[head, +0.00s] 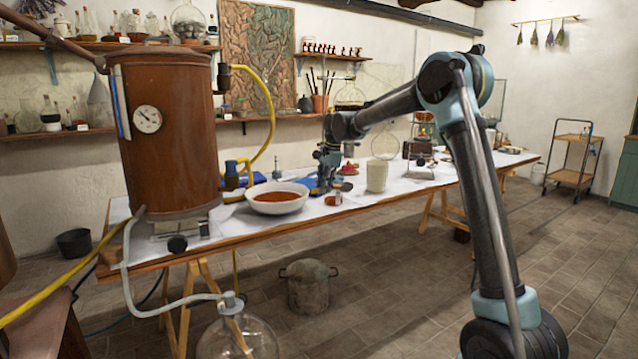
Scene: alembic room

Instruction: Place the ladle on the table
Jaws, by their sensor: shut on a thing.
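My gripper (322,186) is small in the head view, low over the white-covered table (415,178), just right of a white bowl (277,197) of red-orange stuff. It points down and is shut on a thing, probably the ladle. The ladle's shape cannot be made out, being small and hidden by the fingers. I cannot tell whether the held thing touches the table.
A large copper vessel (172,140) with a gauge stands at the table's left. A pale cup (377,177) and a small red-brown jar (333,200) stand near my gripper. The table's front edge right of the cup looks clear.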

